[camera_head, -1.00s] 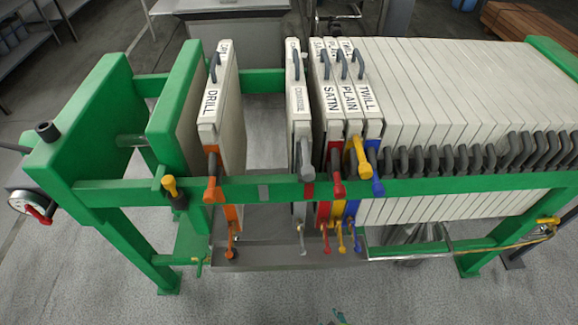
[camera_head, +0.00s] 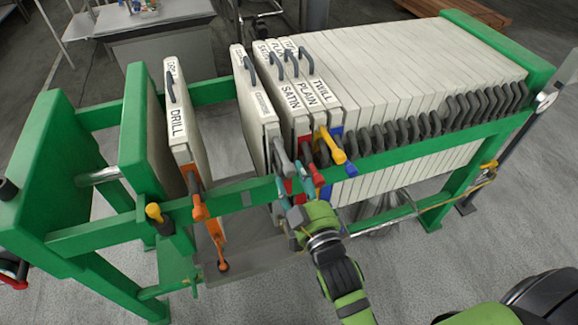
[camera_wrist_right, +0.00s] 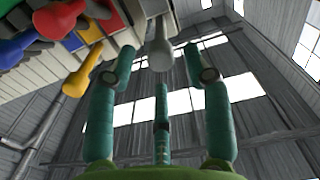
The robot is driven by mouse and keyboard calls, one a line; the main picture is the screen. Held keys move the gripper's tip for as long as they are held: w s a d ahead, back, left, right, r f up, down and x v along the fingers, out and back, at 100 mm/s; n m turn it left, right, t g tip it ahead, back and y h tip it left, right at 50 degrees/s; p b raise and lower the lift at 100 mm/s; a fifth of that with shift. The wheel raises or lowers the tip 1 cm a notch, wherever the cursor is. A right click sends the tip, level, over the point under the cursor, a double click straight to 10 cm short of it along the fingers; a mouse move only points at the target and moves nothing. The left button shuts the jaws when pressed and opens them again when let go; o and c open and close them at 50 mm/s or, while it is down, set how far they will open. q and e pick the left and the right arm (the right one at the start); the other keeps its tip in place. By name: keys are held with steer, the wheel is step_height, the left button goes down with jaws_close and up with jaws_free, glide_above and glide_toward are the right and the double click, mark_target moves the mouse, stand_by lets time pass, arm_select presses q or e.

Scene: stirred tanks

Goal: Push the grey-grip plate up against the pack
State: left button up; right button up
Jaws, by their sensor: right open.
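The grey-grip plate (camera_head: 251,100) hangs upright in the green frame, just left of the pack (camera_head: 400,75), with a narrow gap to the SATIN plate (camera_head: 292,98). Its grey grip (camera_head: 282,158) sticks out over the front rail and also shows in the right wrist view (camera_wrist_right: 160,50). My right gripper (camera_head: 294,190) is open just below and in front of this grip. In the right wrist view its teal fingers (camera_wrist_right: 160,75) stand around the grey knob, with no clear contact. My left gripper is not in view.
The DRILL plate (camera_head: 186,125) with an orange grip stands apart on the left, with a wide gap between. Red, yellow (camera_head: 331,145) and blue grips crowd right of my gripper. The green front rail (camera_head: 240,195) runs close behind it.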

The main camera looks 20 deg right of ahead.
mark_target(292, 174)
steer(key=shift+w+a+r, duration=0.1)
steer(key=shift+w+a, duration=0.05)
steer(key=shift+w, duration=1.1)
steer(key=shift+w+p, duration=0.35)
steer(key=shift+w, duration=0.1)
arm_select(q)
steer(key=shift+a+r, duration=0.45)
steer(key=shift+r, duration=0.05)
arm_select(e)
steer(key=shift+c, duration=0.4)
jaws_close()
steer(key=d+p, duration=0.1)
steer(key=d, duration=0.2)
steer(key=shift+w+d+r, duration=0.1)
steer(key=shift+d, duration=0.15)
steer(key=shift+o, duration=0.4)
jaws_free()
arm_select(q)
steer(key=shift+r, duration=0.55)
